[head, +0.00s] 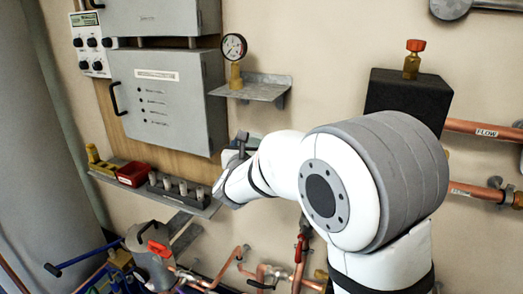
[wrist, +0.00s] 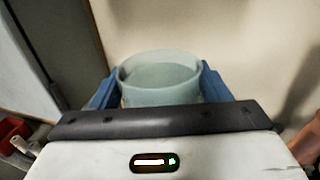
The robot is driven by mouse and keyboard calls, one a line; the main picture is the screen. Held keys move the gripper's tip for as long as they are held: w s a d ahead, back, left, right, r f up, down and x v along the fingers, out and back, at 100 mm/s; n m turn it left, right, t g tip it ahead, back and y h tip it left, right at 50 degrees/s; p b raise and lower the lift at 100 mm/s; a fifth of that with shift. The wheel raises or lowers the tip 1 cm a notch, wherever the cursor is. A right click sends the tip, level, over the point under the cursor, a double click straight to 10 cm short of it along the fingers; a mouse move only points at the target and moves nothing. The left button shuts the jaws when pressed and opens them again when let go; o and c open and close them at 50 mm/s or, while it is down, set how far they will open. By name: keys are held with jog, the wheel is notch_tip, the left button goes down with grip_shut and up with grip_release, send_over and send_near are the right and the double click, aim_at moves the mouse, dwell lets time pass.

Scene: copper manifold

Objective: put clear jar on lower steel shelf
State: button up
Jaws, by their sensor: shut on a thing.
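The clear jar (wrist: 160,82) is pale, round and open-topped, with a bluish inside. In the wrist view it sits between the two blue fingers of my gripper (wrist: 158,88), which is shut on it. Its lower part is hidden by the gripper body. In the head view my gripper (head: 236,150) is mostly hidden behind my wrist, so the jar is hard to make out. The lower steel shelf (head: 203,209) runs along the wall at left, below the grey cabinet. My gripper is above and just right of the shelf's right end.
The lower shelf carries a yellow brass part (head: 100,163), a red bin (head: 132,174) and a row of small cylinders (head: 180,188). A small upper shelf (head: 262,90) holds a pressure gauge (head: 234,48). The grey cabinet (head: 168,98) stands left of my gripper. Copper pipes (head: 240,262) lie below.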

jog(key=shift+s+f, duration=0.1)
jog(key=shift+f, duration=0.15)
jog(key=shift+f, duration=0.1)
jog(key=o, duration=1.4)
